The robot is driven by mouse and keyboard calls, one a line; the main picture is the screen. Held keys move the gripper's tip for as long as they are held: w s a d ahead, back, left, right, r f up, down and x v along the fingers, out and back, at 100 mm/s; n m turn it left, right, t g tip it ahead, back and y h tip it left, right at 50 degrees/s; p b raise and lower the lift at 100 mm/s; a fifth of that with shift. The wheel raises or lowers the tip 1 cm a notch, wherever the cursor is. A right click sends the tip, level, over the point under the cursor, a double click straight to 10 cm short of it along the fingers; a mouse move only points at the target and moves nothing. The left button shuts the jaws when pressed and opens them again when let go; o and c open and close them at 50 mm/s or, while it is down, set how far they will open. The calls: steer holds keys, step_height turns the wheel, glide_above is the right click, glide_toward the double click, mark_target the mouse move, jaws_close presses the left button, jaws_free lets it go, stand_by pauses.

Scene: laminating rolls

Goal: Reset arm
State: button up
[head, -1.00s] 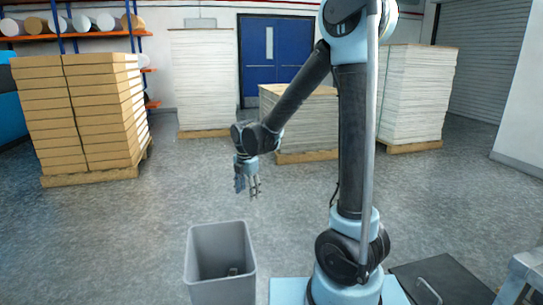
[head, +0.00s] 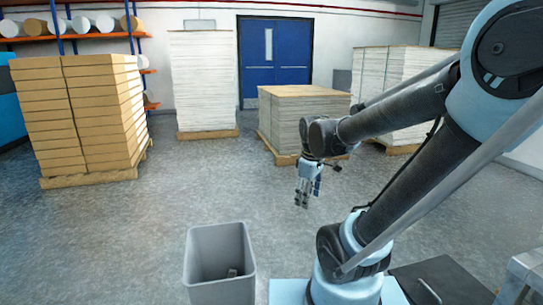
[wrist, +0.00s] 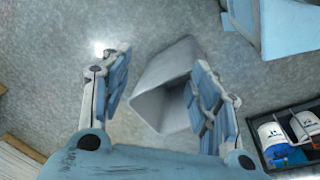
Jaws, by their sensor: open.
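My gripper (head: 308,188) hangs in the air, pointing down, to the right of a grey bin and farther back than it. Its fingers are spread and empty, and they also show in the wrist view (wrist: 163,60). The grey bin (head: 221,292) stands upright on the floor at bottom centre-left, with a small dark item (head: 232,272) inside. In the wrist view the bin (wrist: 160,80) shows between and beyond the fingers, its opening partly hidden by the right finger.
Pallets of brown boxes (head: 78,115) and pale sheet stacks (head: 203,85) stand behind, with a lower stack (head: 300,118) before blue doors (head: 272,60). A dark case (wrist: 297,125) holding white-and-blue containers shows in the wrist view. The middle floor is clear.

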steer(key=s+d+f+m, duration=0.4)
steer(key=s+d+m, duration=0.2)
steer(key=s+m, duration=0.4)
steer(key=shift+d+f+m, duration=0.15)
steer(key=shift+d+m, duration=0.2)
steer(key=shift+m, duration=0.05)
steer(key=shift+w+f, duration=0.2)
steer(key=shift+w, duration=0.2)
